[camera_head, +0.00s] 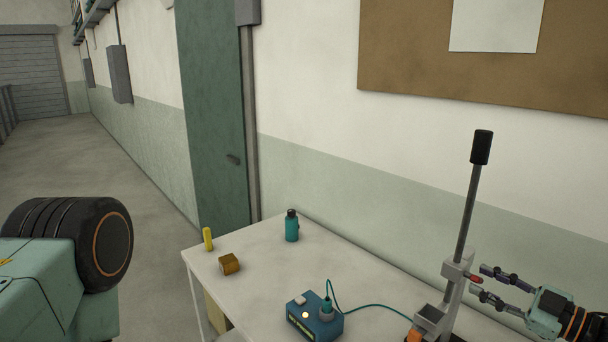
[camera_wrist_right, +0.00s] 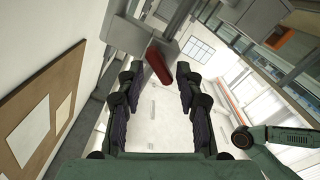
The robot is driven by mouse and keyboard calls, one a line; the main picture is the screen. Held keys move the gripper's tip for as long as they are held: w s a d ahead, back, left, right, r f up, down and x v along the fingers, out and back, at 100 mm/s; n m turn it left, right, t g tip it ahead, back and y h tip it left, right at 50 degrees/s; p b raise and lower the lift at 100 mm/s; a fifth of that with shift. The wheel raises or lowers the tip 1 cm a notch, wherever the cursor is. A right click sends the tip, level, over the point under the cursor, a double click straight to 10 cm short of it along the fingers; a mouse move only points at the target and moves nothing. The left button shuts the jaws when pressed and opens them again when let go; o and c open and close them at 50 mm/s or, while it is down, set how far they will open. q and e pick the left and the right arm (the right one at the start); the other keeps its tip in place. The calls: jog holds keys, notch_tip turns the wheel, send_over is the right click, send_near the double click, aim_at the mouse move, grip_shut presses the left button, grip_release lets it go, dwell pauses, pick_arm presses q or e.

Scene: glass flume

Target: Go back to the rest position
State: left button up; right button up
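My right gripper (camera_head: 478,281) reaches in from the right edge of the head view. Its two dark fingers are apart, with nothing held between them. Its tips are close to a grey stand (camera_head: 457,275) with a tall upright lever (camera_head: 468,210) that ends in a black grip. In the right wrist view my right gripper (camera_wrist_right: 156,74) is open, and a dark red knob (camera_wrist_right: 158,62) on grey parts shows just beyond its fingertips. I cannot tell whether they touch. My left gripper is not in view.
The white table (camera_head: 265,262) carries a teal bottle (camera_head: 292,228), a yellow stick (camera_head: 208,239), a brown block (camera_head: 229,264) and a blue box (camera_head: 316,322) with a cable. A wall with a corkboard (camera_head: 430,50) stands behind. The floor (camera_head: 70,150) at left is clear.

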jog(key=shift+m, duration=1.4)
jog(key=shift+w, duration=0.1)
